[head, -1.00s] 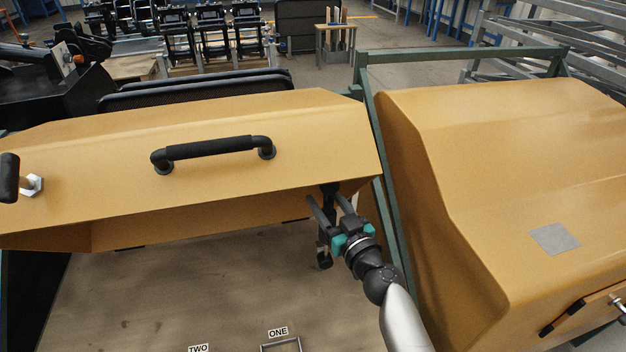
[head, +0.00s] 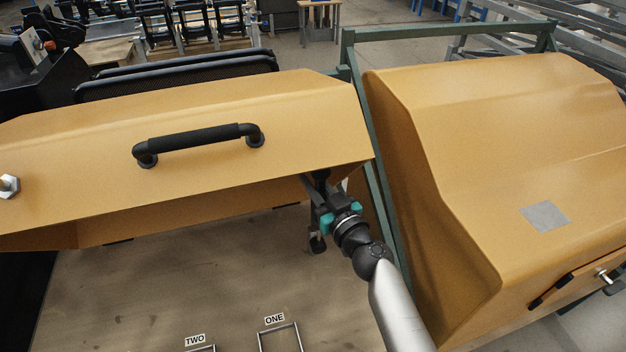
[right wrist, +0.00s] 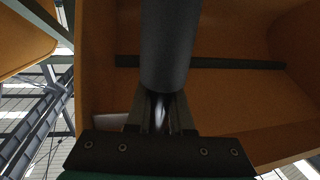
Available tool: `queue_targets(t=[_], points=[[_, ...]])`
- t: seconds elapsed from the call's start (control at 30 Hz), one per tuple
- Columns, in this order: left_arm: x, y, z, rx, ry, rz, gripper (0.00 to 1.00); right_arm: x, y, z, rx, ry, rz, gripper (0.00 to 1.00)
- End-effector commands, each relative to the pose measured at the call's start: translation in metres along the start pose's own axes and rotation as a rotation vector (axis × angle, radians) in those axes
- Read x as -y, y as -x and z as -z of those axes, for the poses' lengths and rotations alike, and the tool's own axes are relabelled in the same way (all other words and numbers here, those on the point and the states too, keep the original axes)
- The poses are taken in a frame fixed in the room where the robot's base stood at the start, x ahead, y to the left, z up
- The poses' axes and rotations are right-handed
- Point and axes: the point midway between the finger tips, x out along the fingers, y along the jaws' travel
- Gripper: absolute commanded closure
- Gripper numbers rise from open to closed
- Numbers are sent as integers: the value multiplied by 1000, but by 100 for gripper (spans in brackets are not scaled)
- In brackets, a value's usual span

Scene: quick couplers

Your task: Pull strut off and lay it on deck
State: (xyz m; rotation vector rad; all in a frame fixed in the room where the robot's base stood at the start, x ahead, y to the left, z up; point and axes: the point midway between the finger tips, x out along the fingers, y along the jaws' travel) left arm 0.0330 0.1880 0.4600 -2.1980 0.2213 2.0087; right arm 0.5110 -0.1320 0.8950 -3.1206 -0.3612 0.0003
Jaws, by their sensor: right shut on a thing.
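The dark strut (head: 318,243) shows in the head view below the raised orange hood (head: 90,170), its lower end hanging out past my gripper. My right gripper (head: 324,184) is at the hood's right lower edge, shut on the strut. In the right wrist view the strut is a thick dark cylinder (right wrist: 168,45) running up from between the fingers (right wrist: 158,115). The strut's upper end is hidden, so I cannot tell whether it still touches its mount. The brown deck (head: 170,275) lies below. My left gripper is not in view.
Outlined frames labelled ONE (head: 278,338) and TWO (head: 200,348) are at the deck's near edge. The deck's middle is clear. A black handle (head: 195,139) is on the hood. A green frame post (head: 375,150) and a second orange cover (head: 490,150) stand to the right.

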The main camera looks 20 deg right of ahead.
Motion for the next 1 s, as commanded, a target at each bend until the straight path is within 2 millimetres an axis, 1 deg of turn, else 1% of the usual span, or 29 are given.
queue_targets(t=[0.03, 0.1, 1.0], points=[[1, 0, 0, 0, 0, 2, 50, 0, 0, 0, 0, 0, 0, 95], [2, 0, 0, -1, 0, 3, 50, 0, 0, 0, 0, 0, 0, 100], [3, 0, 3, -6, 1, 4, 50, 0, 0, 1, -2, 1, 0, 100]])
